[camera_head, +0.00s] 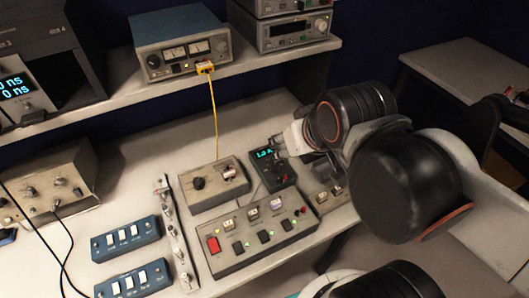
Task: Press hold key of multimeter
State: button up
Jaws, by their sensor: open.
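The multimeter (286,180) looks to be the small dark device with a lit green display at its upper left, lying on the bench. Small dark and red controls show on its face, too small to read, so I cannot tell which is the hold key. My gripper (276,142) is at the multimeter's far right edge, close to the display. It is open and I see nothing held in it. Whether it touches the multimeter I cannot tell. My dark arm links cover the area to the right.
A grey control box (262,243) with a red switch stands directly in front of the multimeter. A beige box (213,184) with a knob is to its left, with a yellow cable hanging above. A shelf (235,72) with instruments runs behind. Blue switch boxes (125,238) lie at left.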

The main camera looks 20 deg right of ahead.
dwell(0.3)
grip_shut()
dwell(1.2)
